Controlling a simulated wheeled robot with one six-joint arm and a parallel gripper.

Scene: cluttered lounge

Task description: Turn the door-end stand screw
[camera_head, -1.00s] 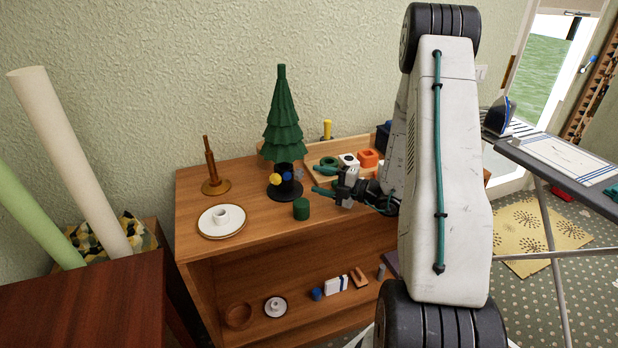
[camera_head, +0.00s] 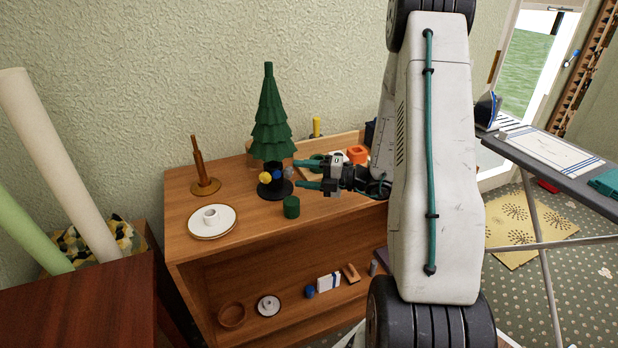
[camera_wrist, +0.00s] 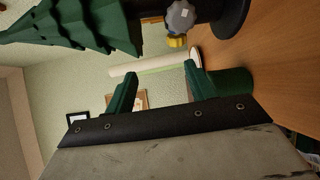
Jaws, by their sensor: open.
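A green toy tree (camera_head: 269,120) stands upright in a black stand (camera_head: 276,191) on the wooden cabinet. The stand carries a yellow screw (camera_head: 265,177), a blue screw (camera_head: 278,174) and a grey screw (camera_head: 289,172). The grey one is on the right, the side toward the doorway. My gripper (camera_head: 303,174) is open and empty, its fingers pointing left, just right of the grey screw. In the wrist view the grey screw (camera_wrist: 180,16) is at the top, beyond the open fingers (camera_wrist: 160,90), with the yellow screw (camera_wrist: 177,41) below it.
A green cylinder (camera_head: 291,207) stands close below my gripper; in the wrist view it (camera_wrist: 234,82) is beside the right finger. A plate (camera_head: 229,220) with a white cup and a brown spindle (camera_head: 201,170) stand to the left. An orange block (camera_head: 357,154) sits behind my gripper.

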